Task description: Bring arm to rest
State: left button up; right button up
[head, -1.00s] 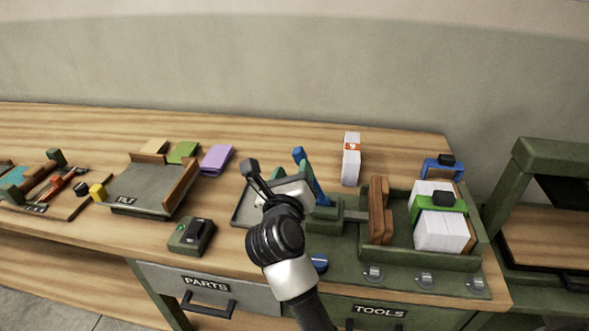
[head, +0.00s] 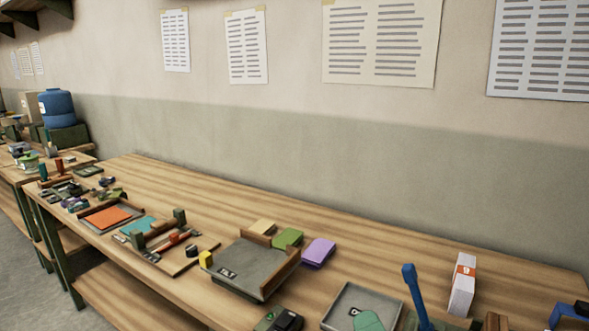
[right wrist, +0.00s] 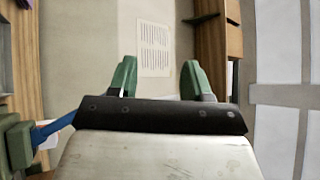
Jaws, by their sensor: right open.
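My right gripper (right wrist: 158,80) shows in the right wrist view. Its two green fingers stand wide apart with nothing between them. Beyond them are the wall and a printed sheet (right wrist: 154,48). A blue bar (right wrist: 53,129) beside a green block (right wrist: 16,145) shows at the left of that view, apart from the fingers. In the head view I cannot make out the right gripper for certain. My left gripper is in neither current view.
In the head view the wooden bench (head: 170,190) holds a grey tray (head: 250,262), a purple pad (head: 318,252), a blue lever (head: 414,291) and a white stack with an orange band (head: 462,285). Posters hang on the wall. The bench's back strip is mostly clear.

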jog(key=s+f+n+g, duration=0.4)
jog(key=f+n+g, duration=0.15)
jog(key=f, duration=0.25)
jog(key=s+f+n+g, duration=0.4)
jog(key=f+n+g, duration=0.1)
jog(key=f+g, duration=0.15)
jog(key=s+d+f+n+g+h, duration=0.2)
jog(key=s+d+f+g+h, duration=0.4)
jog(key=s+d+f+h, duration=0.45)
notch_tip(320, 180, down, 24)
jog(key=s+a+g+y, duration=0.1)
jog(key=s+y, duration=0.1)
jog(key=y, duration=0.1)
jog(key=s+d+f+g, duration=0.1)
jog(key=s+d+f, duration=0.1)
jog(key=s+f, duration=1.4)
jog(key=shift+s+d, duration=0.25)
jog(key=shift+d, duration=0.1)
jog(key=shift+f, duration=0.1)
